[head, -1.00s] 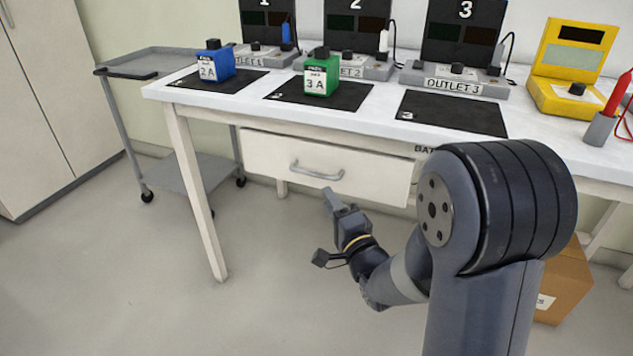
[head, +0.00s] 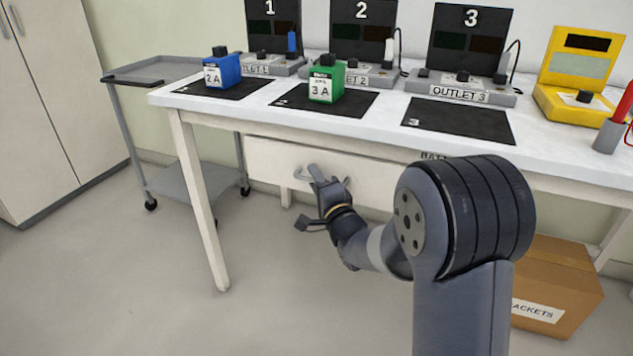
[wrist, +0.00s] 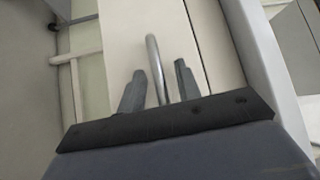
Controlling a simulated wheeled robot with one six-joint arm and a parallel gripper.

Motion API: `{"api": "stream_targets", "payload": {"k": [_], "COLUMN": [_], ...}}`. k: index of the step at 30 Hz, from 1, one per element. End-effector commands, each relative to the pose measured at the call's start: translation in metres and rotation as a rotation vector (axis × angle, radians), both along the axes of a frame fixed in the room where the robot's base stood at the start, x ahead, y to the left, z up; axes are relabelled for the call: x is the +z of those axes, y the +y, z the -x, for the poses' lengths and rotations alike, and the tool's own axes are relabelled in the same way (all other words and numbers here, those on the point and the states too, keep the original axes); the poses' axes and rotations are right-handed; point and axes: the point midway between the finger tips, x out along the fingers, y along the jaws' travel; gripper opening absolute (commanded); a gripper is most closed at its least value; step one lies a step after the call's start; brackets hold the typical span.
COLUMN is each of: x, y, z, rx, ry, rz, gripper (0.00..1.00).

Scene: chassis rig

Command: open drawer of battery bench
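The battery bench (head: 375,132) has a white top and a pale drawer (head: 268,158) under it. The drawer front looks flush beneath the top, with no gap visible. Its grey bar handle (head: 301,175) is partly covered by my gripper (head: 318,176) in the head view. In the wrist view, my gripper (wrist: 159,88) is open, with one finger on each side of the handle (wrist: 154,62). The handle runs between the fingers, and small gaps show on both sides. The pale drawer front (wrist: 122,30) lies behind it.
A blue battery (head: 221,70) and a green battery (head: 326,82) stand on black mats on the bench. A grey cart (head: 150,72) is left of the bench, a cardboard box (head: 555,285) at lower right. The floor before the drawer is clear at left.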

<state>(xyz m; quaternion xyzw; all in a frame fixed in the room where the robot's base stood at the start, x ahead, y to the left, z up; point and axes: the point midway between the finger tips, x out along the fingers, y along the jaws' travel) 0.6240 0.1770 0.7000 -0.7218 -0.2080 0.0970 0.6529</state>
Motion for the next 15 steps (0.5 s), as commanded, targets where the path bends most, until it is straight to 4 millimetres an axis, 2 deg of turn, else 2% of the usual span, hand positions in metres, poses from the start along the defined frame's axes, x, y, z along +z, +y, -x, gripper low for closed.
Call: {"api": "stream_targets", "payload": {"k": [2, 12, 15], "x": [0.0000, 0.0001, 0.0000], "y": [-0.0001, -0.0003, -0.0004], "z": [0.0000, 0.0002, 0.0003], "rx": [0.000, 0.000, 0.000], "ry": [0.000, 0.000, 0.000], "rz": [0.000, 0.000, 0.000], "gripper": [0.32, 0.04, 0.00]}}
